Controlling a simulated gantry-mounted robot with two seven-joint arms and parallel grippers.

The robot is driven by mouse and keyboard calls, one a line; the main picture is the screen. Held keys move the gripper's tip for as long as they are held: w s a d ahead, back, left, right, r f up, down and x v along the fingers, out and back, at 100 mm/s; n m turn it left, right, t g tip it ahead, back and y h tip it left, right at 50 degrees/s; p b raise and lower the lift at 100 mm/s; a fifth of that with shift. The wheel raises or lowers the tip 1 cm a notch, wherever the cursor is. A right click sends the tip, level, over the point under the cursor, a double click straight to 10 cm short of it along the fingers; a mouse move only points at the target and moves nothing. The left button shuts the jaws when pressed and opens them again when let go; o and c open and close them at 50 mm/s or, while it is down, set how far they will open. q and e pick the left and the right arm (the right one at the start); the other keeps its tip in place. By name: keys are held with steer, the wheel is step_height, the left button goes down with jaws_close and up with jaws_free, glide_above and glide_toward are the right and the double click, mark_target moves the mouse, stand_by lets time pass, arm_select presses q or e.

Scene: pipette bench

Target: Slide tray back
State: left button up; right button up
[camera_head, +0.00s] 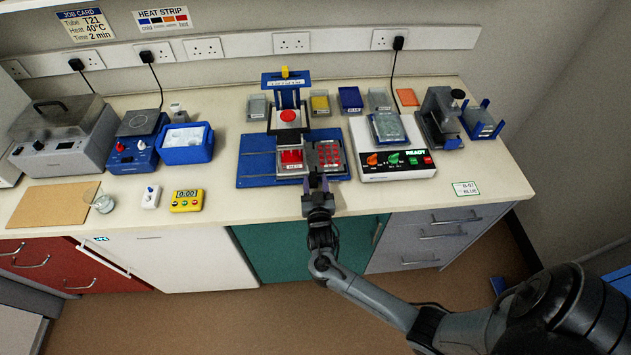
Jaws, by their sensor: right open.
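A tray (310,174) with red-filled parts sits on a blue base (256,168) in the middle of the bench. It seems to have two sections side by side, a left one with red blocks and a right one with a grid of red wells. My right gripper (318,182) is open at the front edge of the tray, fingers pointing toward the back. I cannot tell whether the fingers touch the tray. My left gripper is out of view.
A white heater box (395,165) with lit display stands close on the right. A black and grey device (440,118) and blue rack (481,122) are further right. A yellow timer (186,200), blue tub (187,145) and glass beaker (103,203) are left. Bench front right is mostly clear.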

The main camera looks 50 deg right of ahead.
steer(key=v, duration=1)
steer(key=shift+s, duration=0.15)
